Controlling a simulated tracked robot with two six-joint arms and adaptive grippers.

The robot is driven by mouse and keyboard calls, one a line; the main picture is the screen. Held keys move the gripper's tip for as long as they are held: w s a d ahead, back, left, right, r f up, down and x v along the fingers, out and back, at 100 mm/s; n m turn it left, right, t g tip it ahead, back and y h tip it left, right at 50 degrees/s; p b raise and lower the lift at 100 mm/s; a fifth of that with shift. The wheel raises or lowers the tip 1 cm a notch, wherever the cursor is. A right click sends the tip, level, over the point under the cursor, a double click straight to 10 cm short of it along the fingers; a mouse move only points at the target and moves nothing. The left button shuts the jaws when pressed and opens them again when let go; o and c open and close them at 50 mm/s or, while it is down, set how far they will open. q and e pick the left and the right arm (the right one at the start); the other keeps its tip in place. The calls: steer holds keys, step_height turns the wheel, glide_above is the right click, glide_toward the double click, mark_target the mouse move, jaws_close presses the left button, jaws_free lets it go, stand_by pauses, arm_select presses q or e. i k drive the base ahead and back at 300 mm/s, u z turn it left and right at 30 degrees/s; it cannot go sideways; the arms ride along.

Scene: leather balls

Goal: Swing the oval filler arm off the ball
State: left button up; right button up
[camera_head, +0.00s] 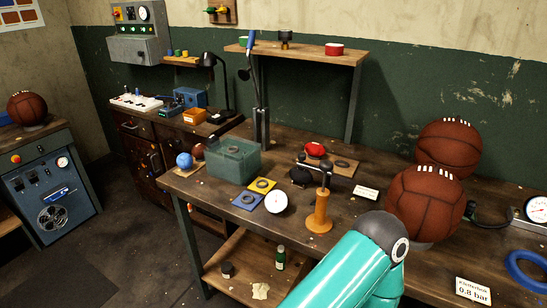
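A brown leather ball (425,203) with white lacing on top sits on the right part of the workbench. A dark fitting (471,209) touches or nearly touches its right side, and a dark hose leads from it towards a round gauge (537,209) at the right edge. I cannot tell whether this fitting is the oval filler arm. A second brown laced ball (448,146) stands behind the first. A teal link of one of my arms comes in from the bottom, in front of the bench. Neither of my grippers is in view.
A sign reading 0.8 bar (473,291) and a blue ring (527,269) lie at the right. An orange wooden-handled tool (320,213), a white dial (276,202) and a green box (232,160) stand left of the ball. A shelf (300,53) is above the bench.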

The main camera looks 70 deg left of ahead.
mark_target(302, 165)
steer(key=u, duration=0.45)
steer(key=k, duration=1.05)
steer(key=u, duration=0.55)
steer(key=i, duration=0.7)
steer(key=z, duration=0.1)
